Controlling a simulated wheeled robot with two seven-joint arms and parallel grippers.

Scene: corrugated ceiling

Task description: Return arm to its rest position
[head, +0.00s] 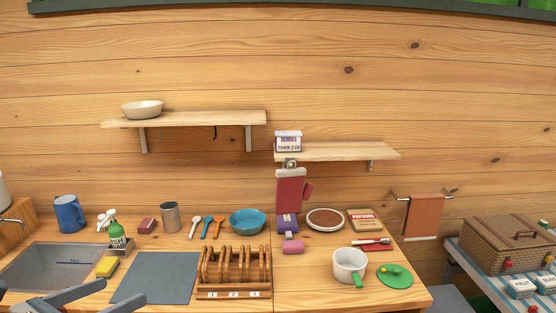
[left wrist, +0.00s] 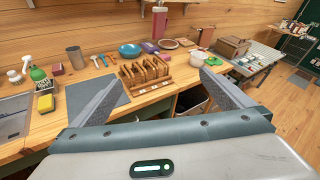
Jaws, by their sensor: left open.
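My left gripper (head: 92,293) shows its two grey fingers at the bottom left of the head view, in front of the counter's near edge. In the left wrist view the fingers of the left gripper (left wrist: 150,100) are spread wide apart with nothing between them. Beyond them stand the wooden rack (left wrist: 146,73) and the grey mat (left wrist: 98,95), apart from the fingers. My right gripper is in neither view.
The wooden counter (head: 330,295) holds a sink (head: 50,268), a blue bowl (head: 248,222), a white pot (head: 349,265) and a green lid (head: 395,275). Two shelves (head: 200,118) hang above. A wicker basket (head: 507,245) stands on a side table at the right.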

